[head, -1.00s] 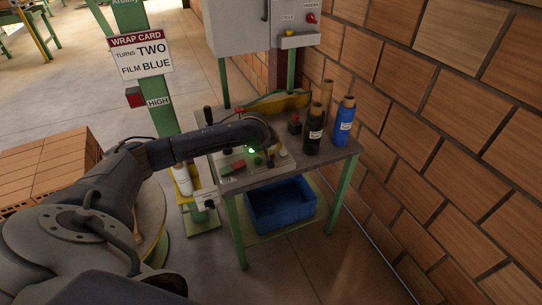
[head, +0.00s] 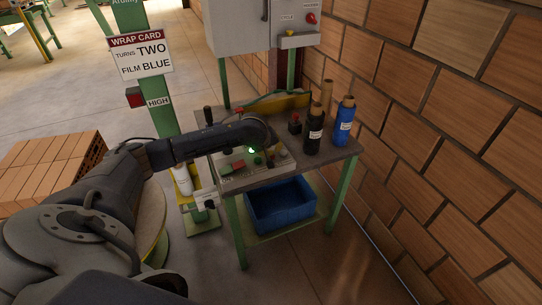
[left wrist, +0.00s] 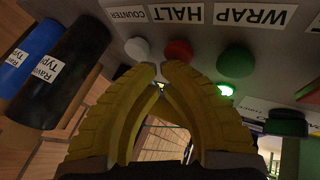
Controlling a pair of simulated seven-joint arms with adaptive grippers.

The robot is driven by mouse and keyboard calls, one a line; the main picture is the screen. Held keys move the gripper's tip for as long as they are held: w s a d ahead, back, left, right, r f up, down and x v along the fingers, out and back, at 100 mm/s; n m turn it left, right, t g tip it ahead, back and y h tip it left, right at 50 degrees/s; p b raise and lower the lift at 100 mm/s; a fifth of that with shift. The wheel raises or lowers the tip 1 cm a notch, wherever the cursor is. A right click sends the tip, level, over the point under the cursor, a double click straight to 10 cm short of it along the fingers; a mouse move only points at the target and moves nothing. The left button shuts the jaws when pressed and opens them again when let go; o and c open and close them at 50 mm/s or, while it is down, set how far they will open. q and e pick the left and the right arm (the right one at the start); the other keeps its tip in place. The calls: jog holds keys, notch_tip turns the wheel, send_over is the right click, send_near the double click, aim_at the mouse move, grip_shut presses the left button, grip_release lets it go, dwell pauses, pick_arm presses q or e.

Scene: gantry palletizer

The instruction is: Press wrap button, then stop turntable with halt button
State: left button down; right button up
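The control panel (head: 240,182) lies on the green-legged bench. In the left wrist view its labels are upside down. The green wrap button (left wrist: 236,61), red halt button (left wrist: 178,52) and white counter button (left wrist: 138,48) stand in a row. A green lamp (left wrist: 225,90) beside the wrap button is lit; it also glows in the head view (head: 252,150). My left gripper (left wrist: 160,80) has its yellow fingers together, tips just short of the halt and counter buttons, with nothing held. Whether they touch a button cannot be told. The turntable (head: 152,222) is partly hidden behind my arm.
A blue bin (head: 280,207) sits below. A brick stack (head: 50,168) is at left; a brick wall (head: 450,130) closes the right side.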

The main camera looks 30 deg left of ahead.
pick_arm(q)
jog(key=shift+r, duration=0.75)
jog(key=shift+r, duration=2.5)
